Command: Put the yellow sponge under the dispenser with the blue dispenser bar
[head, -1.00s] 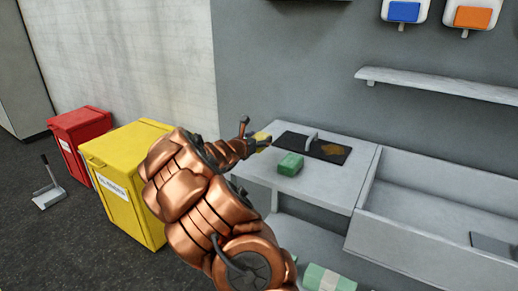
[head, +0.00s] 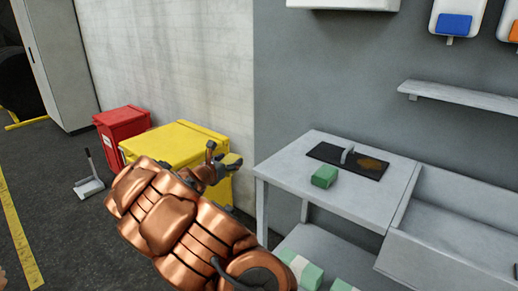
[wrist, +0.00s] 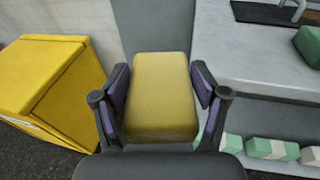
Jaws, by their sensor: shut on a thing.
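My gripper (wrist: 160,105) is shut on the yellow sponge (wrist: 157,90), which sits between the two fingers in the wrist view. In the head view the sponge (head: 231,160) shows as a small yellow piece at the end of my arm. It is held in the air in front of the yellow bin, left of the table. The dispenser with the blue dispenser bar (head: 454,24) hangs on the grey wall at the upper right, above a narrow wall shelf (head: 462,96). The sponge is well apart from it.
A green sponge (head: 324,176) lies on the table (head: 345,200) beside a black mat (head: 335,154). Green and white packs lie on a lower shelf. A sink-like basin (head: 450,235) is at right. A yellow bin (head: 185,143) and a red bin (head: 122,126) stand at left. An orange-bar dispenser (head: 514,30) is at the edge.

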